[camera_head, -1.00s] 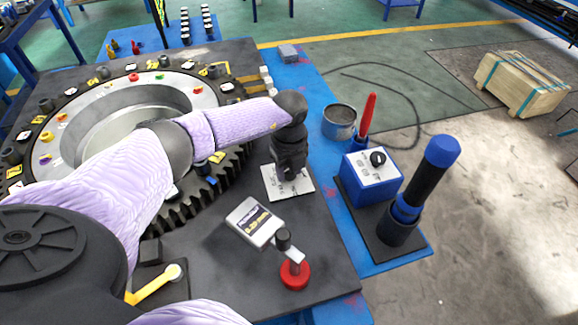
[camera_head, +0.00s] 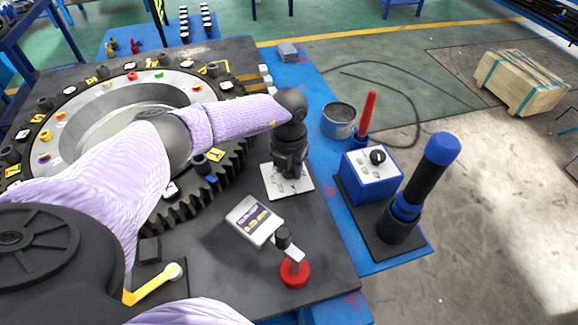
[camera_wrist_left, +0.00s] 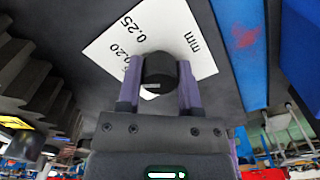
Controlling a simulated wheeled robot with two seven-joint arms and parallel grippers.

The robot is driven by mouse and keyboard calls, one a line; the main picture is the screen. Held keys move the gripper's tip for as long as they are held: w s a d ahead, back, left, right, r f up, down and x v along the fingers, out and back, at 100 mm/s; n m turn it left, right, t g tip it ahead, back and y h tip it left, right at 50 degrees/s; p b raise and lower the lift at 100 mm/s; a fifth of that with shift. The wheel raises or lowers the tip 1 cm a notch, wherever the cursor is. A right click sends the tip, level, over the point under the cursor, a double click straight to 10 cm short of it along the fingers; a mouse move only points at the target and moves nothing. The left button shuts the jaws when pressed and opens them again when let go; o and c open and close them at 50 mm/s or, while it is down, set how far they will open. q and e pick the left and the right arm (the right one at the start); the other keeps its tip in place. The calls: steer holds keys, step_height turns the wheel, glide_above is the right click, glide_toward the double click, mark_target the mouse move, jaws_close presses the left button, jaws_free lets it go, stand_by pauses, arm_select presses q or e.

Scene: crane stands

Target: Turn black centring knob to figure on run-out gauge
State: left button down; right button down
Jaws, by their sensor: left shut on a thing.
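My left gripper (camera_head: 290,172) points down over a white scale plate (camera_head: 270,184) on the dark table. In the left wrist view its two fingers (camera_wrist_left: 159,80) are shut on the black centring knob (camera_wrist_left: 160,72). The plate (camera_wrist_left: 207,62) there shows "0.20", "0.25" and "mm". A small light mark shows on the knob's side. In the head view the gripper mostly hides the knob. The run-out gauge (camera_head: 252,221) is a pale box with a dark display; its figure is too small to read surely. My right gripper is not in view.
A large toothed ring (camera_head: 182,209) with coloured plugs lies left of the plate. To the right are a blue box with a black knob (camera_head: 372,178), a black-and-blue cylinder (camera_head: 427,185) and a grey tin (camera_head: 338,120).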

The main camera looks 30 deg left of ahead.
arm_select(q)
steer(key=shift+m, duration=1.4)
steer(key=shift+c, duration=1.3)
jaws_free()
step_height(320, 180, up, 10)
steer(key=shift+p, duration=1)
